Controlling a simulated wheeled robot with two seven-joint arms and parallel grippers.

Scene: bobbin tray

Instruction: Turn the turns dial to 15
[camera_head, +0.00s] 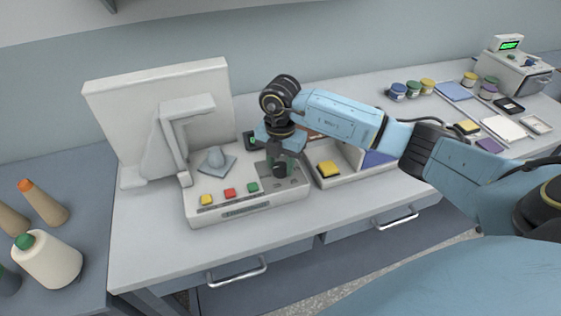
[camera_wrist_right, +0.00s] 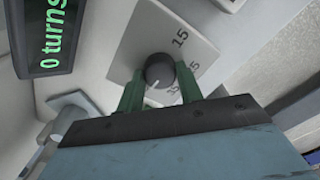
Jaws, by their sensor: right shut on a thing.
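The turns dial (camera_wrist_right: 160,71) is a dark round knob with a pale pointer mark, on a light plate printed with numbers. My right gripper (camera_head: 280,169) comes down over the dial on the winder machine (camera_head: 240,212). Its green fingers are shut on the dial, one on each side. The display (camera_wrist_right: 47,38) reads "0 turns". My left gripper is not in view.
Yellow (camera_head: 206,199), red (camera_head: 229,193) and green (camera_head: 252,187) buttons line the machine's front. A tray (camera_head: 326,183) with a yellow block stands just right of it. Several jars and flat pads lie at the back right.

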